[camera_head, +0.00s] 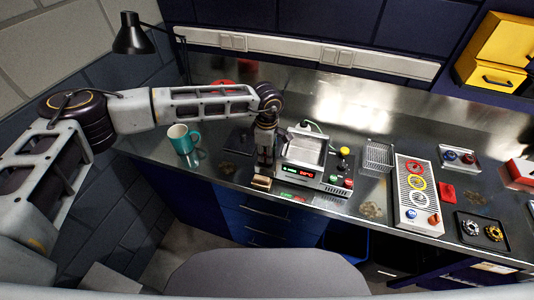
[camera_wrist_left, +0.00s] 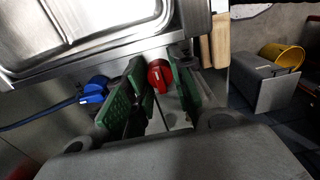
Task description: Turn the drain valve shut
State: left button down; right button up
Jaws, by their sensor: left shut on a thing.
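The bath unit (camera_head: 318,170) with a steel basin and a red lit display stands on the bench in the head view. My left gripper (camera_head: 265,158) points down at the unit's left side. In the left wrist view, a red valve handle (camera_wrist_left: 160,74) with a white mark sits below the basin (camera_wrist_left: 85,35), between the green pads of my left gripper (camera_wrist_left: 163,90). The gripper is shut on this red handle. A blue handle (camera_wrist_left: 97,88) with a blue hose sits to the left of the pads. The pads partly hide the valve body. My right gripper is not in view.
A teal mug (camera_head: 183,139) stands left of my left gripper. A wooden-looking block (camera_head: 262,182) lies at the bench's front edge, close to the unit. A black-and-yellow knob (camera_head: 343,152), a wire basket (camera_head: 378,155) and a panel with coloured rings (camera_head: 415,190) are to the right.

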pick_arm(q)
jog(key=shift+w+f+n+b, duration=0.1)
jog(key=shift+n+b, duration=1.7)
jog(key=shift+b, duration=0.4)
jog(key=n+b, duration=0.2)
jog(key=shift+n, duration=0.3)
jog(key=n+b, duration=0.4)
jog(key=shift+n+b, duration=1)
jog(key=shift+n, duration=0.5)
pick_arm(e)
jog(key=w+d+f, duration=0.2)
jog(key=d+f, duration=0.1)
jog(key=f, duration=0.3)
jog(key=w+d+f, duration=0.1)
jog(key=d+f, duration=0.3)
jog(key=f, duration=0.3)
pick_arm(q)
jog(key=n+b, duration=0.2)
jog(key=shift+n, duration=0.4)
jog(key=shift+r+n+b, duration=0.2)
jog(key=shift+n+b, duration=0.3)
jog(key=shift+n, duration=0.1)
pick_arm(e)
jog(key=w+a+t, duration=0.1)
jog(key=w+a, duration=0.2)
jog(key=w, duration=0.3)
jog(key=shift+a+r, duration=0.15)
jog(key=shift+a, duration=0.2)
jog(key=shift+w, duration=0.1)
